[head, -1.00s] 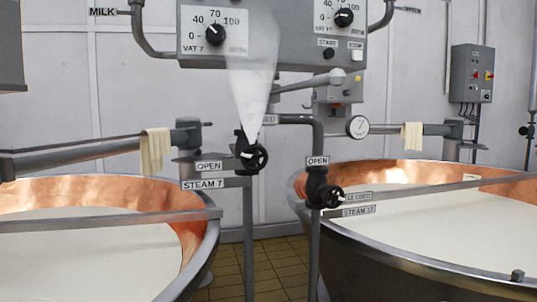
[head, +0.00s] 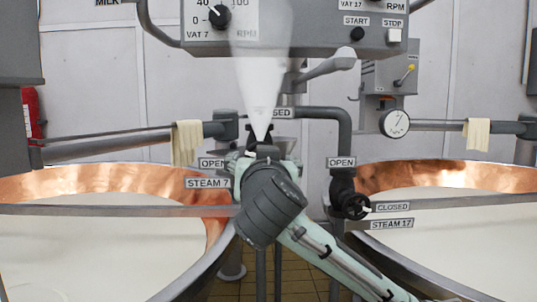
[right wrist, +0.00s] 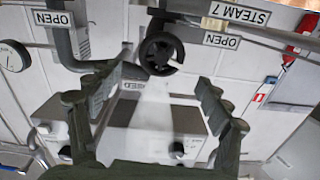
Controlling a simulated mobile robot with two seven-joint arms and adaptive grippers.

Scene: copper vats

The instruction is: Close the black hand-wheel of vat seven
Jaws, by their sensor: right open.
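The black hand-wheel (right wrist: 161,53) of vat seven shows in the right wrist view, which is upside down, beside the STEAM 7 (right wrist: 238,12) and OPEN (right wrist: 222,40) labels. My right gripper (right wrist: 158,88) is open, its fingers spread to either side with the wheel ahead between them; I see no contact. In the head view my right arm (head: 270,205) comes from the lower right and hides the wheel. The STEAM 7 label (head: 208,183) shows just left of it. A white steam plume (head: 262,80) rises there. My left gripper is out of view.
A second black hand-wheel (head: 355,205), at the STEAM 17 label (head: 391,223), is close on the right. Copper vats (head: 110,182) of white liquid stand on both sides. A grey control box (head: 300,25) hangs above the valves, with pipes around.

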